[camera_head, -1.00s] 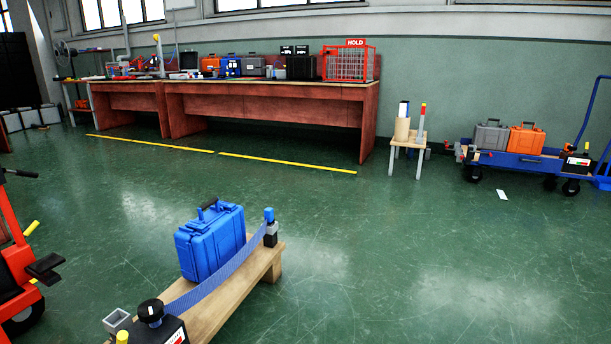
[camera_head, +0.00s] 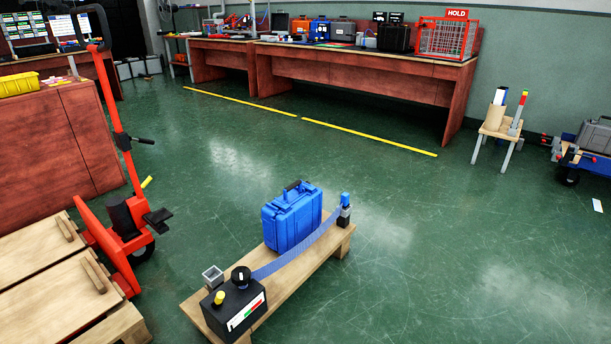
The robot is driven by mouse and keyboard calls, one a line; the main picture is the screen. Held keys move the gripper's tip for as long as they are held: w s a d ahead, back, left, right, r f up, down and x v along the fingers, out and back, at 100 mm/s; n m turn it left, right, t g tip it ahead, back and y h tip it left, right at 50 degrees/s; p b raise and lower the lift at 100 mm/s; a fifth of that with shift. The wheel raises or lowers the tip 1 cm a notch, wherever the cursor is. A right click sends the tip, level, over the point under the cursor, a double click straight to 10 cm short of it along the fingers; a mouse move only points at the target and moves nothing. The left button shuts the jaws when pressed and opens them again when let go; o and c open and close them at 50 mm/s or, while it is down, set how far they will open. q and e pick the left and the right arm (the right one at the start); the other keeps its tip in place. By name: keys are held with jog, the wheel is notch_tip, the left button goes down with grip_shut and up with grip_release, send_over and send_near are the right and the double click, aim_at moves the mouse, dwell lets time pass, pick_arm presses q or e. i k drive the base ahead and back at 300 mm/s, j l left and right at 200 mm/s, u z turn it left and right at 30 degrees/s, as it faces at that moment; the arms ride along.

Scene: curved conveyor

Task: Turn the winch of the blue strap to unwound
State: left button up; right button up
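A blue strap (camera_head: 298,251) runs along a low wooden bench (camera_head: 301,273), from a black winch box to a post with a blue top (camera_head: 345,207) at the bench's far end. The winch box (camera_head: 240,308) stands at the near end, with a black round knob (camera_head: 240,277) and a yellow knob (camera_head: 219,298) on top and a red, white and green marked label on its side. A blue case (camera_head: 292,217) stands upright on the bench behind the strap. A small grey open square holder (camera_head: 213,277) is beside the winch. Neither of my grippers is in view.
A red hand truck (camera_head: 122,220) and wooden pallets (camera_head: 62,290) stand at the left. Long red workbenches (camera_head: 350,75) line the back wall. A small wooden stand (camera_head: 497,128) and a cart with a grey case (camera_head: 595,137) are at the right. Green floor is clear around the bench.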

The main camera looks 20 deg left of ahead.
aim_at(241, 276)
jog(key=u, duration=1.2)
